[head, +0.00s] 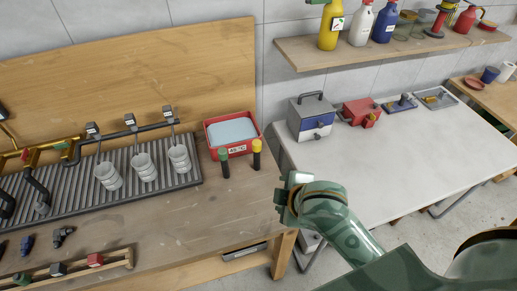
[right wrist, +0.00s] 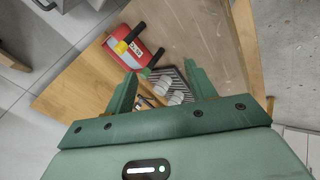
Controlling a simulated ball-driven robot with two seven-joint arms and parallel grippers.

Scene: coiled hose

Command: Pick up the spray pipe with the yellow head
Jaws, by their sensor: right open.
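The spray pipe with the yellow head (head: 256,154) stands upright at the front right corner of the red container, its black body below the yellow top. It also shows in the right wrist view as a black pipe with a yellow end (right wrist: 129,39). A similar pipe with a green head (head: 224,163) stands to its left. My right gripper (head: 281,198) is to the right of and nearer than the yellow-headed pipe, apart from it, by the bench's right edge. In the right wrist view its jaws (right wrist: 160,70) are open with nothing held. My left gripper is not in view.
The red container (head: 212,150) holding pale blue liquid sits just behind the pipes. White cups (head: 144,168) stand on a ribbed drain tray to the left. A white table (head: 400,150) with a grey box (head: 311,117) is on the right. The bench front is partly clear.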

